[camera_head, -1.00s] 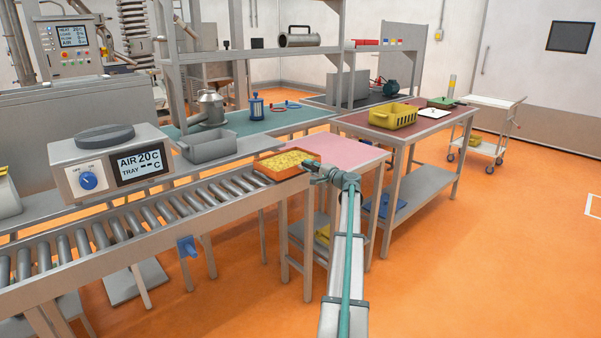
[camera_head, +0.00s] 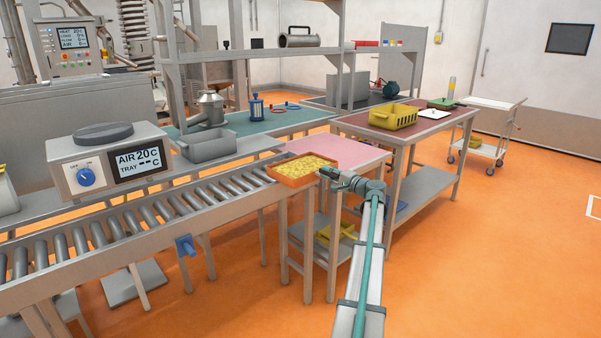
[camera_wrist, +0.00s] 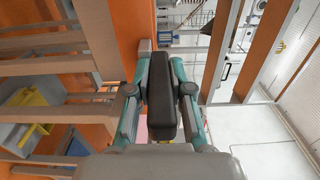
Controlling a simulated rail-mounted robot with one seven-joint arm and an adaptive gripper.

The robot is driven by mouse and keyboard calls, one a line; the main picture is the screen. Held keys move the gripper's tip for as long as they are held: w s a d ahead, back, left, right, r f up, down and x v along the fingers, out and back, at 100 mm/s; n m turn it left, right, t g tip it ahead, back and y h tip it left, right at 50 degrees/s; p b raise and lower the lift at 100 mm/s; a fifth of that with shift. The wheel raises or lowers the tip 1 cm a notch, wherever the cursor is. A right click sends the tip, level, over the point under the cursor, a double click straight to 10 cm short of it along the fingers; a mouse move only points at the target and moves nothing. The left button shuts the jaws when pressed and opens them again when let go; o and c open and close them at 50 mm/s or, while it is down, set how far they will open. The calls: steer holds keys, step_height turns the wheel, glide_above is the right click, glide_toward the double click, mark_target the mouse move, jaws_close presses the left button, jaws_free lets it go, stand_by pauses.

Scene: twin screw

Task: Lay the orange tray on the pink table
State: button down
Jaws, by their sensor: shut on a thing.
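The orange tray (camera_head: 291,183), filled with yellow pieces, is in the head view at the end of the roller conveyor. It overlaps the near left part of the pink table (camera_head: 345,151). I cannot tell whether its underside touches the table or hangs just above it. My gripper (camera_head: 326,173) is shut on the tray's right edge, with the arm reaching in from the front right.
The roller conveyor (camera_head: 147,212) runs left from the pink table. A grey bin (camera_head: 208,147) stands behind it. A dark red table (camera_head: 430,125) with a yellow crate (camera_head: 393,117) stands to the right. The pink table's far right part is clear.

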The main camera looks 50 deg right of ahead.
steer(key=shift+s+a+b, duration=0.2)
steer(key=shift+s+a, duration=0.05)
steer(key=shift+s, duration=1.2)
steer(key=shift+s+a+b, duration=0.2)
steer(key=shift+s, duration=1.25)
steer(key=shift+a, duration=0.15)
